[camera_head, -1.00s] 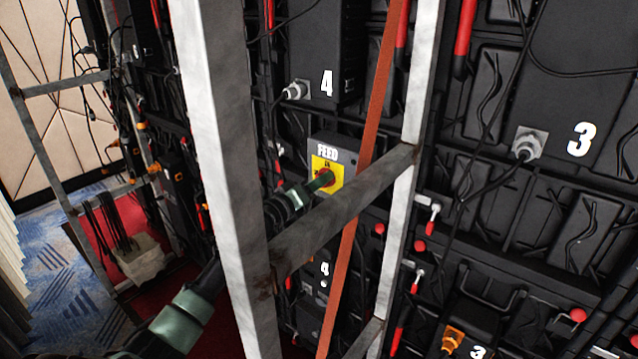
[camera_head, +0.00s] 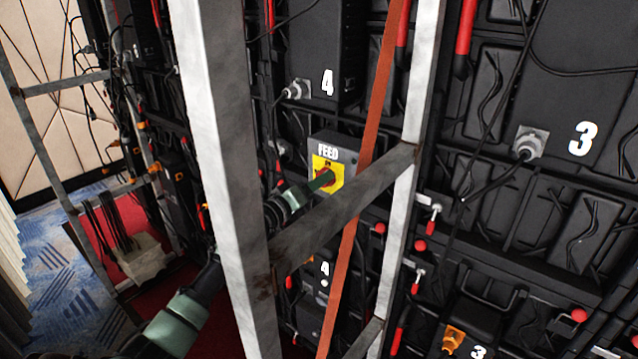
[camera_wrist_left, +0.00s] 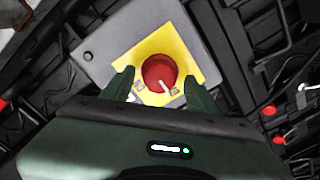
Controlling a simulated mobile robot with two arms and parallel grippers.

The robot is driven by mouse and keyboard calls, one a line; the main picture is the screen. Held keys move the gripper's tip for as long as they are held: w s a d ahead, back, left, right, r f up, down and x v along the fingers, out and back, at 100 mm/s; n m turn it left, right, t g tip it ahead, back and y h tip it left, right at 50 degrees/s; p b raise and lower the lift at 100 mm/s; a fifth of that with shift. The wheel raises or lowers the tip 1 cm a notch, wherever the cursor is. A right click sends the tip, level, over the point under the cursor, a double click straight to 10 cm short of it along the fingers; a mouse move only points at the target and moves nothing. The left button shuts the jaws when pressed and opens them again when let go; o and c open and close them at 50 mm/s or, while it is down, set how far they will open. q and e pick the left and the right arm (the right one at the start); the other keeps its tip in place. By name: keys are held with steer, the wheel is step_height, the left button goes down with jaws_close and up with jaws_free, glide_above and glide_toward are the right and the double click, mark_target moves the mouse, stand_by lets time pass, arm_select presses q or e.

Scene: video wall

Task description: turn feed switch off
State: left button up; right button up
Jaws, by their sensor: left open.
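The feed switch is a grey box labelled FEED with a yellow plate (camera_head: 336,171) and a red round knob, seen behind the metal frame in the head view. In the left wrist view the red knob (camera_wrist_left: 159,72) sits on the yellow plate (camera_wrist_left: 190,60), with a small white mark at its lower edge. My left gripper (camera_head: 322,181) reaches past the frame post to the switch. In the left wrist view its green fingers (camera_wrist_left: 158,84) are open, one on each side of the knob's lower part. Whether they touch it I cannot tell. My right gripper is not in view.
A grey metal frame with an upright post (camera_head: 225,170) and a crossbar (camera_head: 340,203) stands close around my left arm. An orange strap (camera_head: 365,150) runs down to the right of the switch. Black panels with cables and red handles fill the wall.

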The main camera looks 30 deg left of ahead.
arm_select(q)
steer(key=s+b, duration=0.1)
steer(key=s, duration=0.5)
steer(key=shift+s+a, duration=0.3)
